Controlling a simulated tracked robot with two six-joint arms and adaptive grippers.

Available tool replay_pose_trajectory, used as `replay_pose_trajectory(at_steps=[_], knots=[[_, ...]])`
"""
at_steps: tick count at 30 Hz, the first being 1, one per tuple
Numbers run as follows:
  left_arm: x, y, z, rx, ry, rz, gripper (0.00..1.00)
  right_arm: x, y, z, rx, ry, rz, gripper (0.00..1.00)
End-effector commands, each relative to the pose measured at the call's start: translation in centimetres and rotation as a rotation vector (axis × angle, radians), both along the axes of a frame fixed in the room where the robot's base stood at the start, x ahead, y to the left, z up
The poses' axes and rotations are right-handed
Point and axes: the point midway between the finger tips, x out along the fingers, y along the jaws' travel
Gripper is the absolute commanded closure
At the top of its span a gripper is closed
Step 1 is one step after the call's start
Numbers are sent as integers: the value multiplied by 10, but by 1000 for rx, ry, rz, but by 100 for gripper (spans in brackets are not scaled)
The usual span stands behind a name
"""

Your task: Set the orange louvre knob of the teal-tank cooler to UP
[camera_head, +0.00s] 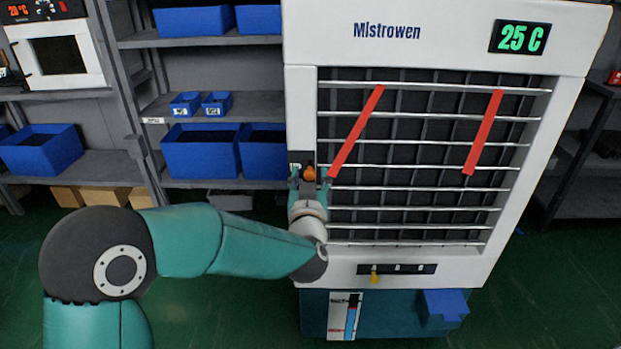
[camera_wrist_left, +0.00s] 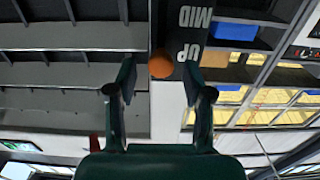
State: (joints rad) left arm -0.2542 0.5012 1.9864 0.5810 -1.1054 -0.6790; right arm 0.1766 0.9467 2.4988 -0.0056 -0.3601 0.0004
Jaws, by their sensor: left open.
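The cooler is a white box (camera_head: 440,53) marked Mistrowen, with a teal tank (camera_head: 390,318) at its bottom. Its orange louvre knob (camera_head: 309,173) is on a dark strip at the left edge of the grille; in the left wrist view the round orange knob (camera_wrist_left: 161,65) shows on that strip beside the upside-down UP label (camera_wrist_left: 188,50), with MID (camera_wrist_left: 196,17) farther off. My left gripper (camera_head: 310,184) is open at the knob. In the left wrist view its fingers (camera_wrist_left: 159,80) stand either side of the knob, with gaps visible. My right gripper is out of view.
Two red strips (camera_head: 356,132) hang across the slatted grille. A display (camera_head: 520,38) reads 25 C. A lower panel (camera_head: 396,268) has a yellow knob (camera_head: 375,279). Shelves with blue bins (camera_head: 200,155) stand behind on the left.

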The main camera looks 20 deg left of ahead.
Motion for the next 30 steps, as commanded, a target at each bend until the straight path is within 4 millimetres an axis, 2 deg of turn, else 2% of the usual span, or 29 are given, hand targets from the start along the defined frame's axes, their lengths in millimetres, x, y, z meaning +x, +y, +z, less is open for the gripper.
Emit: replay_pose_trajectory(at_steps=[8,11,22,27,30], knots=[[-9,-3,-1,-1,3,-2,49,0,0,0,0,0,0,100],[-23,-7,-1,1,4,-3,49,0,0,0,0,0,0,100],[-91,-27,-2,1,1,-3,49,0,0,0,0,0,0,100],[-109,-32,-2,-1,2,-2,49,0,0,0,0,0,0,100],[-114,-33,-2,0,1,-1,49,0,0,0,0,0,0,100]])
